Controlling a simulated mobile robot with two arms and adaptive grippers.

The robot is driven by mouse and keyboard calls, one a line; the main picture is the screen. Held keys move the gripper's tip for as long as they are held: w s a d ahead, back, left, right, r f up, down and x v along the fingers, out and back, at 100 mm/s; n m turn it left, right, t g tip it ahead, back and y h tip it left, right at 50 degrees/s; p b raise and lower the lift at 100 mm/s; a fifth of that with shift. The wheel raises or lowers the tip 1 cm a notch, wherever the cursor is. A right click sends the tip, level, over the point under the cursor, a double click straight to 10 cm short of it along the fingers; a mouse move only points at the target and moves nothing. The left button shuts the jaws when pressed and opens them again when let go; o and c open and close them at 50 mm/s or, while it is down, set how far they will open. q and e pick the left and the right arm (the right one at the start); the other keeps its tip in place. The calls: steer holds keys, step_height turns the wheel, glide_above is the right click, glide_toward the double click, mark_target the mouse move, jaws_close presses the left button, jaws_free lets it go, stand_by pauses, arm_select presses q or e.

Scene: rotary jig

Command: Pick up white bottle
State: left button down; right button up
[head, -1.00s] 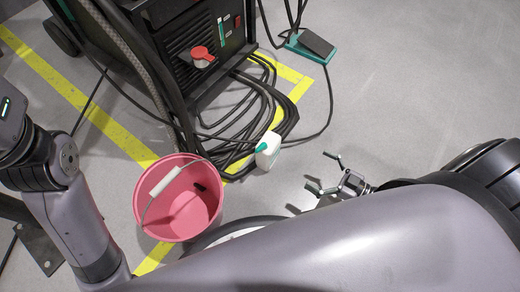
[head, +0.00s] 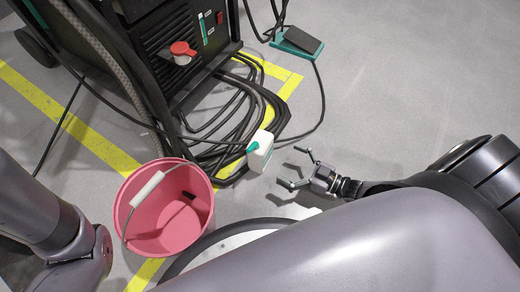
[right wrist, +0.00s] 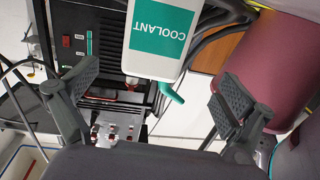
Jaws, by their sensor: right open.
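The white bottle (head: 260,150) with a teal cap stands on the floor beside a heap of black cables in the head view. In the right wrist view the bottle (right wrist: 160,58) shows large, upside down, with a teal "COOLANT" label and a teal spout. My right gripper (head: 297,168) is open and empty, just right of the bottle and apart from it. In the right wrist view its two fingers (right wrist: 155,95) are spread wide with the bottle ahead, between and beyond them. My left gripper is not in view; only part of my left arm shows.
A pink bucket (head: 166,237) with a white-gripped handle stands left of the bottle. A black machine (head: 165,60) with a red knob is behind, its cables (head: 215,150) heaped by the bottle. A foot pedal (head: 297,42) lies at the back. The floor at right is clear.

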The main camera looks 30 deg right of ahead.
mark_target(269, 151)
steer(key=b+x, duration=0.1)
steer(key=x, duration=0.4)
steer(key=shift+w+f, duration=0.1)
steer(key=b+x, duration=0.3)
steer(key=x, duration=0.1)
steer(key=shift+w+d+b, duration=0.1)
steer(key=shift+w+b, duration=0.25)
steer(key=shift+w, duration=0.15)
steer(key=shift+w+a+r, duration=0.2)
steer(key=shift+w+r, duration=0.05)
steer(key=shift+r, duration=0.05)
steer(key=c, duration=1.9)
steer(key=shift+r, duration=0.1)
steer(key=shift+c, duration=0.5)
